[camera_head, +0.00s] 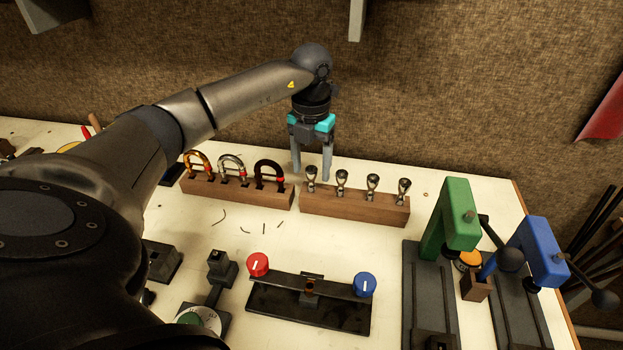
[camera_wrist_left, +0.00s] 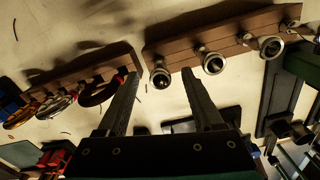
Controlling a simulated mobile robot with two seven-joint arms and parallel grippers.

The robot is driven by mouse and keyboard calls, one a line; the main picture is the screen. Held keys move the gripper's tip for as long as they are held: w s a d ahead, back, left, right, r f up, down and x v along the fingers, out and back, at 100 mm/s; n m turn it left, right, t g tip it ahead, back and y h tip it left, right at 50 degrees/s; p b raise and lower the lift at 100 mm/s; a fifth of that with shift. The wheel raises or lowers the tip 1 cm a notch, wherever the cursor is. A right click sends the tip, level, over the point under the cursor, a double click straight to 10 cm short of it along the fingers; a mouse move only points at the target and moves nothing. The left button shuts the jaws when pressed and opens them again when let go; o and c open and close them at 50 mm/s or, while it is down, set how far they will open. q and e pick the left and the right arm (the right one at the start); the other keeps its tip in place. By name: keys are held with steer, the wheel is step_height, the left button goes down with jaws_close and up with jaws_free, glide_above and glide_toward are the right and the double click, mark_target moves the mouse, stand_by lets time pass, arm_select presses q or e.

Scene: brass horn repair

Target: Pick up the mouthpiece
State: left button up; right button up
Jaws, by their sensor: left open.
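Several silver, cup-topped mouthpieces stand upright in a row on a wooden block (camera_head: 352,208). The leftmost mouthpiece (camera_head: 311,178) appears between the fingertips of my left gripper (camera_head: 311,176), which is open and points down at the block's left end. In the left wrist view the same mouthpiece (camera_wrist_left: 160,78) shows between the two spread fingers (camera_wrist_left: 159,76), with no clear contact; how far the tips are from it in depth is hard to tell. Another mouthpiece (camera_wrist_left: 212,63) stands beside it, outside the fingers. My right gripper is not in view.
A second wooden block (camera_head: 235,194) with horseshoe-shaped loops stands close on the left. In front are a fixture with red and blue knobs (camera_head: 308,304), a green press (camera_head: 450,218) and a blue press (camera_head: 540,250). The pale tabletop (camera_head: 330,245) between is mostly clear.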

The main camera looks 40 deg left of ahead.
mark_target(311, 184)
arm_select(q)
step_height(311, 184, down, 2)
steer(key=shift+f, duration=0.25)
jaws_close()
stand_by(0.5)
